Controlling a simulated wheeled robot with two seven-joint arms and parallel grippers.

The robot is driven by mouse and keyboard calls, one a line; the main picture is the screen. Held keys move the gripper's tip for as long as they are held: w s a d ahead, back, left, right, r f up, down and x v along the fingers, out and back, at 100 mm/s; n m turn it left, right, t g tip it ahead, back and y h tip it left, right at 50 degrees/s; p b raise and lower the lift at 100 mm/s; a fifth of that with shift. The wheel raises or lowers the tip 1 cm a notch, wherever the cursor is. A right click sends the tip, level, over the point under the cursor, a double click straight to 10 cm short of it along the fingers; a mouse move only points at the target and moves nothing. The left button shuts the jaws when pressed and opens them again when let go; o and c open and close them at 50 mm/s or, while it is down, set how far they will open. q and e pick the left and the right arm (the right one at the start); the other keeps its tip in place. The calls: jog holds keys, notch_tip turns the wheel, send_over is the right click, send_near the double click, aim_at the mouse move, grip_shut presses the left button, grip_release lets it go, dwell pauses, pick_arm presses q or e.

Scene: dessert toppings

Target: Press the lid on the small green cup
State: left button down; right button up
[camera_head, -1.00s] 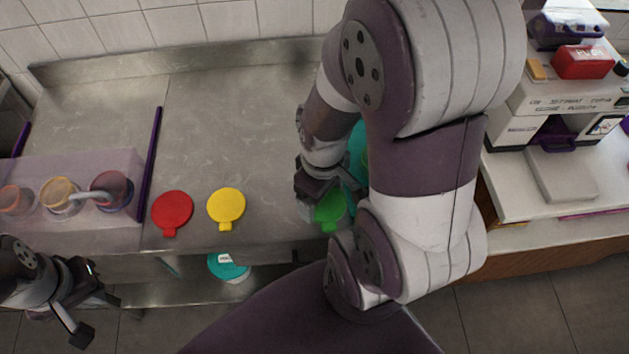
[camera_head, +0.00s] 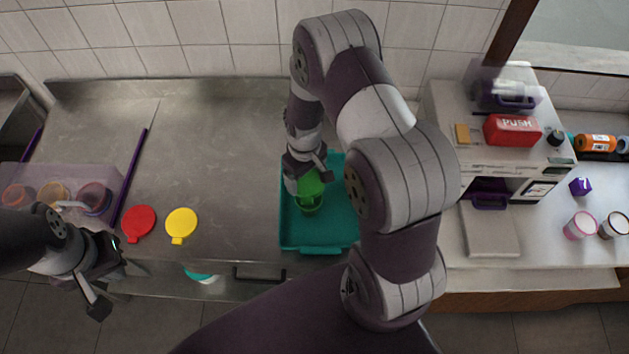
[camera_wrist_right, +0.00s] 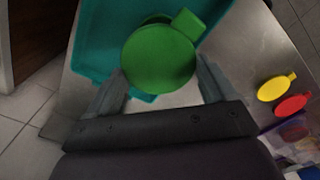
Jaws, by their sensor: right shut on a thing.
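The small green cup (camera_head: 310,206) stands on the teal tray (camera_head: 300,240) on the counter. My right gripper (camera_head: 310,178) is shut on the green lid (camera_head: 312,185), which appears just above the cup; whether they touch I cannot tell. My left gripper (camera_head: 106,274) is open and empty by the counter's front edge.
A red lid (camera_head: 139,222) and a yellow lid (camera_head: 181,223) lie on the counter left of the tray. A clear bin (camera_head: 105,175) with several cups is further left, beside a purple bar (camera_head: 133,175).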

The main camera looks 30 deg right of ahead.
notch_tip(320, 180, down, 6)
jog(key=b, duration=0.4)
jog(key=shift+b, duration=0.35)
jog(key=shift+s, duration=0.1)
jog(key=shift+f, duration=0.5)
dwell(1.5)
jog(key=o, duration=0.8)
jog(key=shift+r, duration=0.15)
